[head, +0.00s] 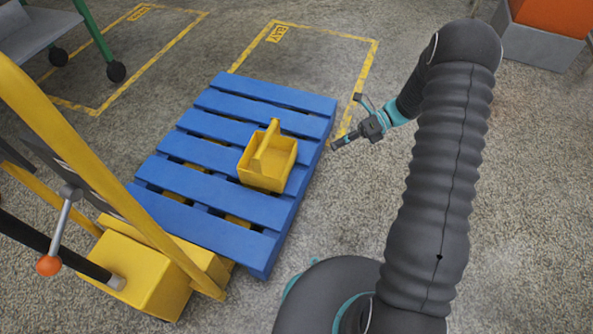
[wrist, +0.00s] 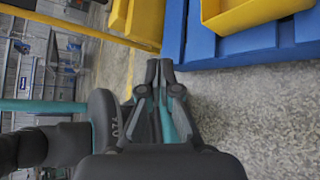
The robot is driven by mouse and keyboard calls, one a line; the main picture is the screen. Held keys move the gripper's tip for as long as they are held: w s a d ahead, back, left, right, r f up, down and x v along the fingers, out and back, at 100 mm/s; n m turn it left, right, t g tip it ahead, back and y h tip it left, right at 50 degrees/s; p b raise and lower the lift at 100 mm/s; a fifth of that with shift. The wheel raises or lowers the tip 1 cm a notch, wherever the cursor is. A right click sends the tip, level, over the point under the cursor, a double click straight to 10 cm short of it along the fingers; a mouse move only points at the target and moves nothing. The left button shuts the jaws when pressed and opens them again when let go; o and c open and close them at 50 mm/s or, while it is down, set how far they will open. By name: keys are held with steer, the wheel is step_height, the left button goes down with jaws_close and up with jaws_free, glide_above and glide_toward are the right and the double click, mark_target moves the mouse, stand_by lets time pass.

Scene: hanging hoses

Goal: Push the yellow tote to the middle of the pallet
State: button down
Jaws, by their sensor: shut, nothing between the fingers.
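The yellow tote (head: 268,164), an open box with a raised handle, stands upright on the blue pallet (head: 222,228). It sits near the pallet's right edge, right of the middle. My gripper (head: 335,146) is shut and empty, off the pallet's right edge and apart from the tote. In the wrist view my gripper (wrist: 160,64) has its fingertips together near the side of the pallet (wrist: 240,47), with the tote (wrist: 245,14) cut off by the top edge.
A yellow pallet jack (head: 135,272) with an orange-knobbed lever stands at the pallet's lower left. A wheeled cart (head: 30,35) is at the upper left. A grey and orange block (head: 545,35) is at the upper right. Floor right of the pallet is clear.

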step_height(320, 180, down, 15)
steer(key=w+m+t+y+b, duration=0.1)
steer(key=m+t+y, duration=0.1)
steer(key=m+y, duration=0.45)
steer(key=m+h, duration=0.2)
glide_toward(286, 170)
steer(key=s+a, duration=0.3)
steer(key=s, duration=0.1)
steer(key=a, duration=0.1)
steer(key=w+a, duration=0.1)
steer(key=shift+w+a+y, duration=0.25)
steer(key=shift+w+a, duration=0.45)
steer(key=shift+a, duration=0.05)
